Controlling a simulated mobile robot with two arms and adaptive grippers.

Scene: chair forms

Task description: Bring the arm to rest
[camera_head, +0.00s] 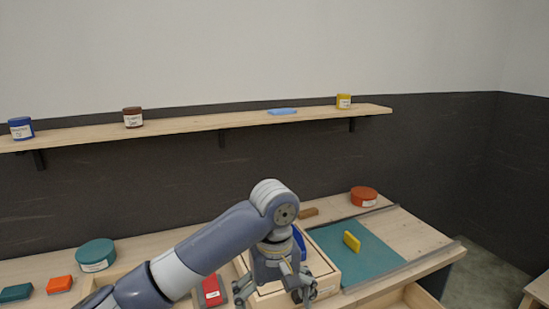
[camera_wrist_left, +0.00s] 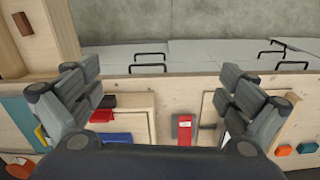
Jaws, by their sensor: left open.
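My left arm (camera_head: 212,241) reaches in from the left over the workbench, bent at a grey joint and pointing down. My left gripper (camera_head: 273,291) hangs above the bench at the front of a wooden box (camera_head: 329,283). In the left wrist view the gripper (camera_wrist_left: 162,86) has its fingers spread wide with nothing between them. A red block with a white label (camera_head: 211,291) lies left of the gripper; it also shows in the left wrist view (camera_wrist_left: 185,131). A blue piece (camera_head: 299,241) is partly hidden behind the wrist. My right gripper is not visible.
A teal mat (camera_head: 375,262) with a yellow block (camera_head: 352,241) lies right of the box. A red-orange tin (camera_head: 364,196) stands behind it. A teal tin (camera_head: 95,254) and an orange block (camera_head: 60,284) are at left. A wall shelf (camera_head: 190,124) holds several items.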

